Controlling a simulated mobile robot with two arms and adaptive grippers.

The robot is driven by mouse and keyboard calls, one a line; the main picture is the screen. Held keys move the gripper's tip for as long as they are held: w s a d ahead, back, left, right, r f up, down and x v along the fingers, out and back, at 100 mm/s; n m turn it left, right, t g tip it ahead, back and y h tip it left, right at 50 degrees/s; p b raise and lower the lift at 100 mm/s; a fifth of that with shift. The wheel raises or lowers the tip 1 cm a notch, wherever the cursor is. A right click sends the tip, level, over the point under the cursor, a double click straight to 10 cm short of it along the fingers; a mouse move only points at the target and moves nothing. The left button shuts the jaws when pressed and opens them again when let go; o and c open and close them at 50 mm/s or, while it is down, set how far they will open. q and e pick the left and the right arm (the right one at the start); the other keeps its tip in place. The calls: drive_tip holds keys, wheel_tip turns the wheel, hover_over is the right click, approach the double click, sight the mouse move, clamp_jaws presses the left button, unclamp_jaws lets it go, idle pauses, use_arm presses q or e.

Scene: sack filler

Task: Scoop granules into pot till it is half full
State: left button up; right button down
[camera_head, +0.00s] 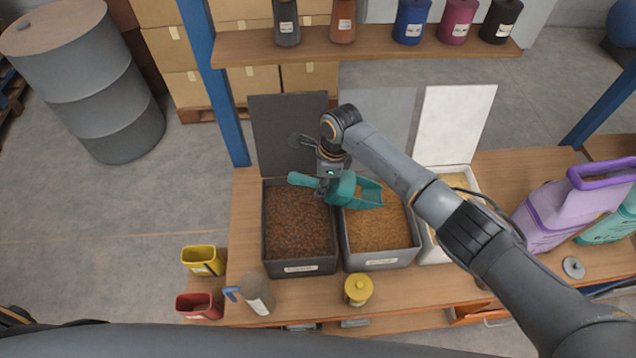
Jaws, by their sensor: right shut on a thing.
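My right gripper (326,184) is shut on the teal scoop (346,187). The scoop is over the bins, its handle to the left and its mouth to the right; I cannot tell whether it holds granules. A dark bin (301,268) holds dark brown granules (298,220). A grey bin (382,261) beside it holds orange-brown granules (378,231). A grey jug-like pot (259,292) with a blue handle stands at the bench front; its contents cannot be made out. My left gripper is not in view.
A white bin (432,254) is partly behind my right arm. A yellow lidded jar (358,290) stands in front. Yellow (203,261) and red (199,306) containers are at the left edge. Purple jug (545,217) is at right. A shelf (370,47) with several canisters spans the back.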

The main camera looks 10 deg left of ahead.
drive_tip(key=shift+d+r+y, duration=0.25)
drive_tip(key=shift+r+y, duration=0.15)
drive_tip(key=shift+r, duration=0.1)
drive_tip(key=shift+d+r+y, duration=0.15)
drive_tip(key=shift+r+y, duration=0.15)
drive_tip(key=shift+r, duration=0.1)
drive_tip(key=shift+d+r+y+b, duration=0.15)
drive_tip(key=shift+d+y+b, duration=0.15)
drive_tip(key=shift+y+b, duration=0.1)
drive_tip(key=shift+d+r+y+b, duration=0.25)
drive_tip(key=shift+r+y+b, duration=0.05)
drive_tip(key=w+d+r+g+y+b, duration=0.1)
drive_tip(key=d+r+y+b, duration=0.4)
drive_tip(key=d+y+b, duration=0.5)
drive_tip(key=shift+d+r+y, duration=0.3)
drive_tip(key=shift+d+r, duration=0.1)
drive_tip(key=shift+d, duration=0.85)
drive_tip(key=shift+w, duration=0.1)
